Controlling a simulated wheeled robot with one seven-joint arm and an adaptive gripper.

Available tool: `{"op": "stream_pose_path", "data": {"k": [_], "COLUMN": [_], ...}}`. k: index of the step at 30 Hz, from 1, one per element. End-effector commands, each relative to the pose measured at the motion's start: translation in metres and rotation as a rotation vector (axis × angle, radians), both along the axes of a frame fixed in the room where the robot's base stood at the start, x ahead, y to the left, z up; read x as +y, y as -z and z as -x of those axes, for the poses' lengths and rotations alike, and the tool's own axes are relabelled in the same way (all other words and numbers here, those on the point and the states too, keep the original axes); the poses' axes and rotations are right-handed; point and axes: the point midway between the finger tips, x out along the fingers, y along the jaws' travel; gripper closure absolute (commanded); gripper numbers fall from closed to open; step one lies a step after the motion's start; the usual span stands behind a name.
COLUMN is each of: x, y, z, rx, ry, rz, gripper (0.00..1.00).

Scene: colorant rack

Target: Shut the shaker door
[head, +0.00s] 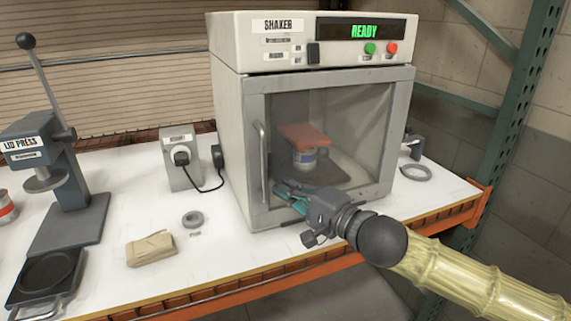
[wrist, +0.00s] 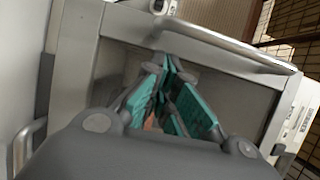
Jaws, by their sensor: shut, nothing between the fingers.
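The shaker (head: 228,110) is a pale cabinet on the bench with a lit READY display. Its grey-framed glass door (head: 335,85) covers the front and looks flush with it or nearly so; a small gap cannot be ruled out. The upright door handle (head: 260,160) is on the door's left side. Inside, behind the glass, is a can (head: 303,157) under an orange-red plate (head: 303,134). My gripper (head: 278,188) is shut and empty, in front of the door's lower left part. In the wrist view my teal-padded fingers (wrist: 168,75) point at the door; contact cannot be told.
A lid press (head: 60,180) and a scale (head: 45,275) stand at left. A green rack post (head: 500,110) rises at right. The bench front is mostly clear.

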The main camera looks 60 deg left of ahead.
Motion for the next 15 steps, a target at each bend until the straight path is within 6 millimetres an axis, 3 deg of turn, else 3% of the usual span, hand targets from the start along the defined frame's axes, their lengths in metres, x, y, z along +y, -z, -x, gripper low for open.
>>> {"op": "stream_pose_path", "data": {"k": [15], "x": [0.0052], "y": [-0.0016], "z": [-0.0082], "rx": [-0.002], "ry": [0.014], "rz": [-0.001], "gripper": [1.0]}}
